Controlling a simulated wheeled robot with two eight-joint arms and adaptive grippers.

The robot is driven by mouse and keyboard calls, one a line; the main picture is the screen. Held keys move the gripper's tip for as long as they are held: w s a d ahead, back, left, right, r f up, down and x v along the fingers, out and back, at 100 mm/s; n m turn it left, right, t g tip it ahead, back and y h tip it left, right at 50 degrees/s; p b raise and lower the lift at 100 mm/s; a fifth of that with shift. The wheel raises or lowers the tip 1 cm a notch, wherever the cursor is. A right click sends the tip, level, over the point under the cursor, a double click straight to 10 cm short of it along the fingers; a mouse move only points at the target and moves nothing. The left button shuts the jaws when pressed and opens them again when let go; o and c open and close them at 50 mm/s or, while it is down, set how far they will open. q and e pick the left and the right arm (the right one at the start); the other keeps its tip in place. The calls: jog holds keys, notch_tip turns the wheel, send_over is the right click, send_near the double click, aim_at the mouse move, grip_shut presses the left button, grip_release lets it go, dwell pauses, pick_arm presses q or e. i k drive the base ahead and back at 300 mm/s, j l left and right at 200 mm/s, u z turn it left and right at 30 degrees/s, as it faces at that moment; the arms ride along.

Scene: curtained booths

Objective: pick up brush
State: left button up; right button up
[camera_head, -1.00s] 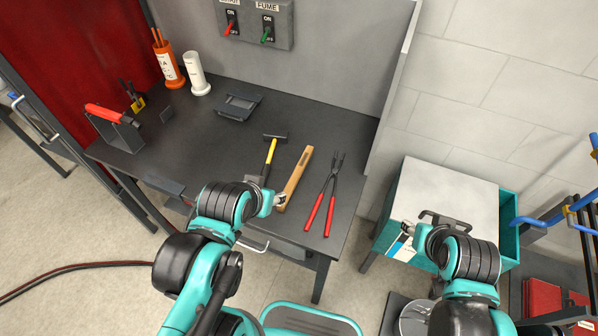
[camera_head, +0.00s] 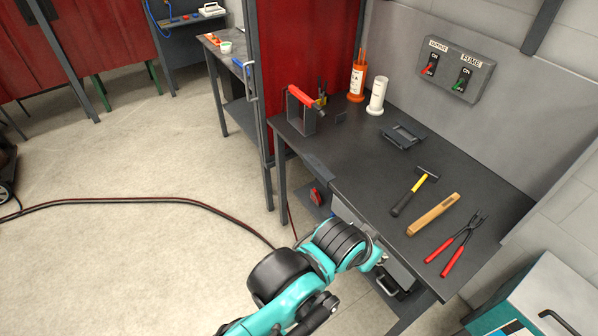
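The brush (camera_head: 433,214) appears to be the long wooden-handled tool lying flat on the dark workbench (camera_head: 345,160), between the hammer (camera_head: 414,191) and the red-handled tongs (camera_head: 464,243). Its bristles cannot be made out. My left gripper (camera_head: 381,260) is in front of the bench's front edge, below and left of the brush and apart from it. It is small and partly hidden by my wrist, so I cannot tell its opening. My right gripper is out of view.
A dark tray-like piece (camera_head: 404,136), white cylinder (camera_head: 377,96), orange rod container (camera_head: 357,82) and red-handled tool on a stand (camera_head: 302,108) are on the bench. A cabinet (camera_head: 545,300) stands at lower right. A cable (camera_head: 140,201) crosses open floor at left.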

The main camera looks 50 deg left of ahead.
aim_at(443, 207)
jog(key=u, duration=0.4)
jog(key=l+u, duration=0.1)
jog(key=u, duration=0.35)
jog(key=l+u, duration=0.1)
jog(key=u, duration=0.7)
jog(key=i+l+u, duration=0.2)
jog(key=i+l, duration=0.2)
jog(key=l, duration=0.15)
jog(key=k, duration=0.3)
jog(key=i+z, duration=0.1)
jog(key=z, duration=0.65)
jog(key=i+z, duration=0.1)
jog(key=z, duration=0.25)
jog(key=j+z, duration=0.15)
jog(key=z, duration=0.2)
jog(key=i+j+z, duration=0.1)
jog(key=z, duration=0.2)
